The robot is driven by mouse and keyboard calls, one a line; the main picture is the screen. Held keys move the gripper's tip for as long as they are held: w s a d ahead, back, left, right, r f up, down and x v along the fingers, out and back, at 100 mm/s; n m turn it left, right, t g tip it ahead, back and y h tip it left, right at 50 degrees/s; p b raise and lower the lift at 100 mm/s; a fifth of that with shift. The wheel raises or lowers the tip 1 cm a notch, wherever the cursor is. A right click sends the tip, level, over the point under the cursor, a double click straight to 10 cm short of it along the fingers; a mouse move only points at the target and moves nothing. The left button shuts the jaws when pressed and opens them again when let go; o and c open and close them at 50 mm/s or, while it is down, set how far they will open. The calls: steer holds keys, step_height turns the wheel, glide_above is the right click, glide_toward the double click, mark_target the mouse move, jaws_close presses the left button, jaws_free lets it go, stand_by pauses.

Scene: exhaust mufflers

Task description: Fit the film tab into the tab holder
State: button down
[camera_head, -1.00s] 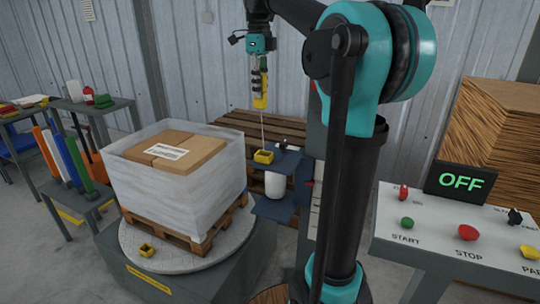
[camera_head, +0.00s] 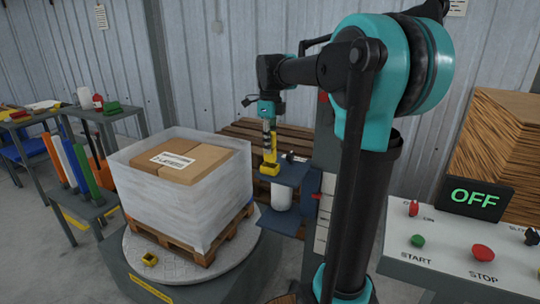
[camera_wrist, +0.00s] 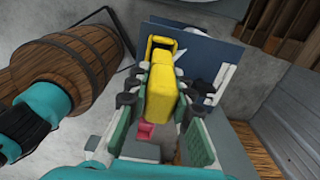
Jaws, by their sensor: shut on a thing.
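My gripper (camera_head: 268,146) points down and is shut on the yellow film tab (camera_wrist: 174,85), a long block between the fingers in the wrist view. A yellow tab holder (camera_wrist: 161,44) with a dark opening is on the blue plate, just beyond the tab's far end. In the head view the held tab (camera_head: 269,157) is right above or at this holder (camera_head: 270,169), and the two overlap. I cannot tell whether the tab's end is inside it. Another yellow holder (camera_head: 149,259) is on the turntable by the pallet.
The blue carriage plate (camera_head: 290,175) is close under my gripper, with a white roll (camera_head: 282,195) below it. A wrapped load of boxes (camera_head: 185,190) stands on a pallet to the left. The control panel (camera_head: 455,245) with an OFF display (camera_head: 473,198) is at the right.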

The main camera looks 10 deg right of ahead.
mark_target(270, 132)
steer(key=shift+f, duration=2.05)
steer(key=shift+f, duration=0.15)
steer(key=c, duration=1.3)
jaws_free()
steer(key=shift+c, duration=0.2)
step_height(270, 132, up, 12)
steer(key=shift+r, duration=0.2)
steer(key=shift+s, duration=0.1)
